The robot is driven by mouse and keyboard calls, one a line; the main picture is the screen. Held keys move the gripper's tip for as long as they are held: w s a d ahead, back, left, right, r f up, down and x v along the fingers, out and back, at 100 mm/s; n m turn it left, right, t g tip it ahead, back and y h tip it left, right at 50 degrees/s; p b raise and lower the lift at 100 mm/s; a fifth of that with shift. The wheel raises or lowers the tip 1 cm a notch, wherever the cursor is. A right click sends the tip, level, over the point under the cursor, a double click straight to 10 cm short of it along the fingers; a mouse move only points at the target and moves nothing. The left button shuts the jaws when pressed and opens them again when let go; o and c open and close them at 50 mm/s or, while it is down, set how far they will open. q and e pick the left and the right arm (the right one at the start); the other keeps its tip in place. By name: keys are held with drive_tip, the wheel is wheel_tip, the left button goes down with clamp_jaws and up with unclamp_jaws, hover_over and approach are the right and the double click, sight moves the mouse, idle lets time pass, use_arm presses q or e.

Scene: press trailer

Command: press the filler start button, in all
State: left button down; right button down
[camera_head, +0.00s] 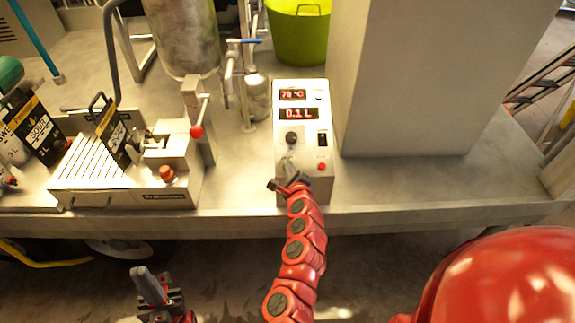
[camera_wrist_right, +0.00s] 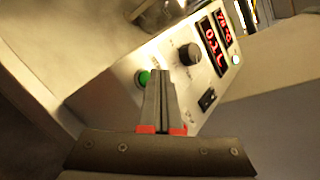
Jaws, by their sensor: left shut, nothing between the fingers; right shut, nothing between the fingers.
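The filler control box (camera_head: 309,95) stands on the steel bench, with red displays reading 78 °C and 0.1 L. A green button (camera_wrist_right: 144,77) shows on its face in the right wrist view, just left of my fingertips; in the head view my gripper hides that spot. My right gripper (camera_head: 288,163) is shut and empty, its tips over the lower left of the panel, below the black knob (camera_head: 291,138). The fingers also show in the right wrist view (camera_wrist_right: 161,75); contact with the panel cannot be told. My left gripper (camera_head: 143,275) is shut and empty, low in front of the bench.
The box also has a red button (camera_head: 322,166) and a black switch (camera_head: 322,139). A press machine (camera_head: 130,180) with a red-knobbed lever stands left, with a metal tank (camera_head: 183,35) behind. A large pale column (camera_head: 410,80) blocks the right. The bench front right is clear.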

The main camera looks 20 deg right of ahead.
drive_tip(key=shift+r, duration=0.1)
drive_tip(key=r+p, duration=0.1)
drive_tip(key=s+r+p, duration=0.1)
drive_tip(key=r, duration=0.1)
drive_tip(key=s+r+p, duration=0.1)
drive_tip(key=p, duration=0.1)
drive_tip(key=shift+s+a+r, duration=0.2)
drive_tip(key=shift+s+a, duration=0.05)
drive_tip(key=shift+a, duration=0.1)
idle(0.8)
